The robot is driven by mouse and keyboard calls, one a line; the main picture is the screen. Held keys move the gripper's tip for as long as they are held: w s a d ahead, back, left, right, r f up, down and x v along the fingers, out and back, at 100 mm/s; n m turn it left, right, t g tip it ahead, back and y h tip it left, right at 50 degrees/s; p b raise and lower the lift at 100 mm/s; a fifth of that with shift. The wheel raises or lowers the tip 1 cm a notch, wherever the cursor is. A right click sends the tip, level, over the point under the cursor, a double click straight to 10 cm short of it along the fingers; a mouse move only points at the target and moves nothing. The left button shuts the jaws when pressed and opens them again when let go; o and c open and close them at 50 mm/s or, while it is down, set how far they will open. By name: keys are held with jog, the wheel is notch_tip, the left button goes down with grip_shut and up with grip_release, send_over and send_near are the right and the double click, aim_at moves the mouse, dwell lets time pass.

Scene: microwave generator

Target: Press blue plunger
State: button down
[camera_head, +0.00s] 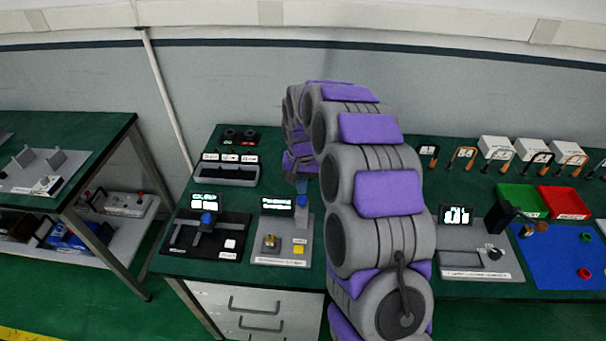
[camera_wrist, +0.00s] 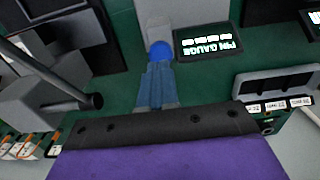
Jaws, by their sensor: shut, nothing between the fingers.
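The blue plunger (camera_wrist: 160,50) shows in the wrist view as a round blue cap at the end of a grey block (camera_wrist: 154,15). In the head view a small blue spot (camera_head: 301,200) shows on top of the grey post (camera_head: 300,222), right of a small display. My gripper (camera_wrist: 158,65) is shut and empty, its blue-grey fingers pointing at the plunger. The fingertips overlap the plunger's near edge in the wrist view; I cannot tell whether they touch. In the head view my gripper (camera_head: 301,186) is just above the post.
A lit display (camera_wrist: 211,43) stands beside the plunger. The same panel holds a brass part (camera_head: 270,241) and a yellow button (camera_head: 299,250). Left is a black fixture with a blue knob (camera_head: 208,219); behind is a grey tray (camera_head: 228,175). My arm hides the bench's middle.

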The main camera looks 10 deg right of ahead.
aim_at(302, 199)
jog(key=shift+a+f, duration=0.2)
jog(key=shift+f, duration=1.2)
jog(key=shift+d+f, duration=0.1)
jog(key=shift+d, duration=0.2)
notch_tip(302, 199, down, 2)
jog(key=shift+a, duration=0.1)
jog(key=shift+s+f, duration=0.1)
jog(key=shift+f, duration=0.05)
